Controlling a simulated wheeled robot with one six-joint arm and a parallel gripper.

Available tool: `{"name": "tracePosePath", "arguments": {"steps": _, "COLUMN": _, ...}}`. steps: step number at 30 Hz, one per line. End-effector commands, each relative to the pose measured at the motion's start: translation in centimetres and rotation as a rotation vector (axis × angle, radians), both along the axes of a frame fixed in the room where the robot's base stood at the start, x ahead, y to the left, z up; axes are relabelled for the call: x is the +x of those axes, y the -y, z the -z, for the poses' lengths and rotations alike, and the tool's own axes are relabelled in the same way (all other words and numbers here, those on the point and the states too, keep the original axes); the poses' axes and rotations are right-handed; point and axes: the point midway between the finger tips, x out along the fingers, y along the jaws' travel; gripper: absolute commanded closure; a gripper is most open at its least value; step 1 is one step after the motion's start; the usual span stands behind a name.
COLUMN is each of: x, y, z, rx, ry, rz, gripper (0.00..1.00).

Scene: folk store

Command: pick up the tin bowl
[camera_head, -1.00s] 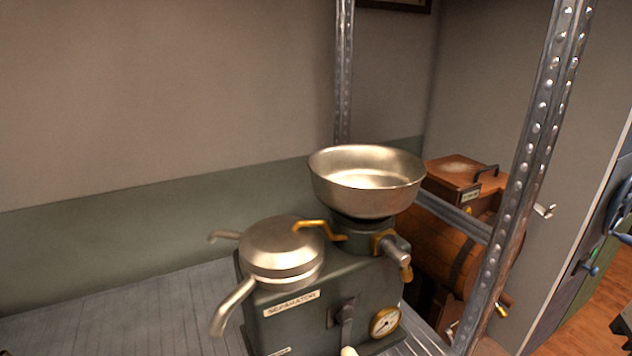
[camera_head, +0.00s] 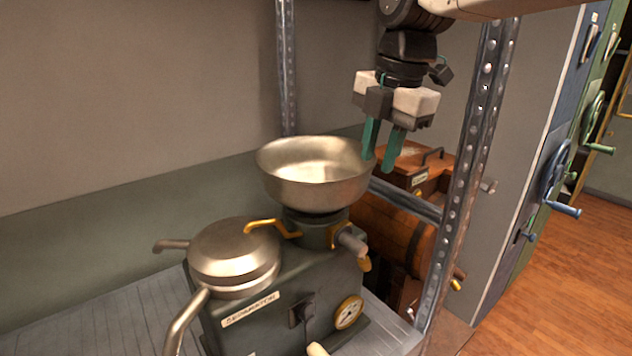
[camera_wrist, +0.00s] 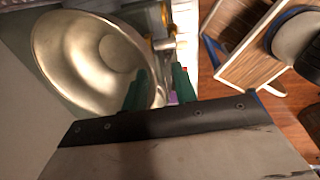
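The tin bowl (camera_head: 312,190) is a wide, empty metal bowl sitting upright on top of a dark green separator (camera_head: 285,315). My gripper (camera_head: 378,161) points down at the bowl's right rim, with its teal fingers apart. In the wrist view the bowl (camera_wrist: 85,60) fills the upper left. There one finger of my gripper (camera_wrist: 158,85) overlaps the bowl's inside edge and the other lies outside the rim. I cannot tell whether either finger touches the bowl or how far down they reach.
A perforated metal post (camera_head: 465,180) stands to the right, and another (camera_head: 287,70) behind. A wooden box (camera_head: 400,165) and barrel (camera_head: 395,232) are behind right.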

Motion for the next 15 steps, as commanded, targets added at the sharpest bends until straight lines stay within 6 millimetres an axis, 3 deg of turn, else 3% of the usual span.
{"name": "tracePosePath", "arguments": {"steps": 5, "x": 1.5, "y": -1.5, "z": -0.2, "rx": -0.012, "ry": 0.018, "rz": -0.175, "gripper": 0.72}}
{"name": "tracePosePath", "arguments": {"steps": 15, "x": 2.1, "y": -1.8, "z": 3.5, "rx": -0.014, "ry": 0.019, "rz": -0.194, "gripper": 0.72}}
